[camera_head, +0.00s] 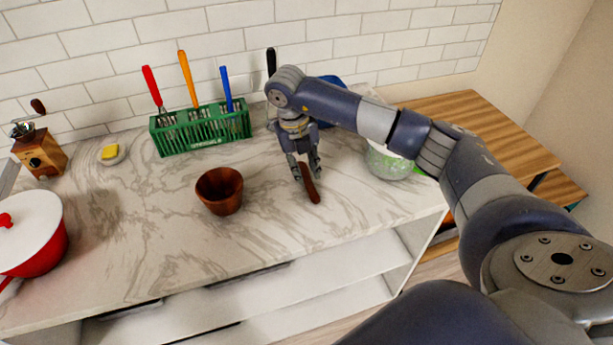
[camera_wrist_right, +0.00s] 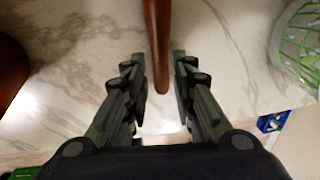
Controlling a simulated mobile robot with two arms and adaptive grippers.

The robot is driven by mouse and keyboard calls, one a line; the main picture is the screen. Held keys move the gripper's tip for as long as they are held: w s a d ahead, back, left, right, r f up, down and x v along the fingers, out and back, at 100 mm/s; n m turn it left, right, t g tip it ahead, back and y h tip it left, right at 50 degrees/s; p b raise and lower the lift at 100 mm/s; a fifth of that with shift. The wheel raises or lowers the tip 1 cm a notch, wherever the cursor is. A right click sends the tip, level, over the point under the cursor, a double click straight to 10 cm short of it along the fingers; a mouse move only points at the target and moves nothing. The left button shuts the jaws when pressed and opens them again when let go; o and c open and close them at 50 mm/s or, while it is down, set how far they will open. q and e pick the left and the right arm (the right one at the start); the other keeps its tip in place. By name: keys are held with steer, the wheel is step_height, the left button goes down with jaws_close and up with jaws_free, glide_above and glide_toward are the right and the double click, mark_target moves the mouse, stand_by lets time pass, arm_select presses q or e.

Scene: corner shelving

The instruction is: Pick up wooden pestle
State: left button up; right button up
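The wooden pestle (camera_head: 309,184) is a slim brown rod lying on the marble counter, right of the wooden mortar (camera_head: 219,190). My right gripper (camera_head: 307,173) points down over the pestle, with its fingers apart. In the right wrist view the pestle (camera_wrist_right: 157,45) runs down from the top edge, and its end lies between the open fingertips of my right gripper (camera_wrist_right: 159,70). A gap shows on both sides of it. The mortar's edge also shows at the left of the wrist view (camera_wrist_right: 10,70). My left gripper is not in view.
A green rack (camera_head: 203,130) with colored-handled utensils stands at the wall. A green-patterned bowl (camera_head: 388,163) sits right of the pestle, behind my right arm. A red pot (camera_head: 45,245), a coffee grinder (camera_head: 40,152) and a yellow sponge (camera_head: 109,152) are at left. The front counter is clear.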

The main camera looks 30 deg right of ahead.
mark_target(310, 185)
steer(key=shift+f+p, duration=0.3)
steer(key=shift+f, duration=0.1)
steer(key=f, duration=0.1)
steer(key=f+p, duration=0.1)
steer(key=f, duration=0.1)
steer(key=shift+s+d+f+p, duration=0.1)
steer(key=shift+s+d+p, duration=0.15)
steer(key=shift+s+p, duration=0.15)
steer(key=shift+d+f, duration=0.1)
steer(key=shift+f, duration=0.45)
steer(key=shift+w, duration=0.1)
jaws_close()
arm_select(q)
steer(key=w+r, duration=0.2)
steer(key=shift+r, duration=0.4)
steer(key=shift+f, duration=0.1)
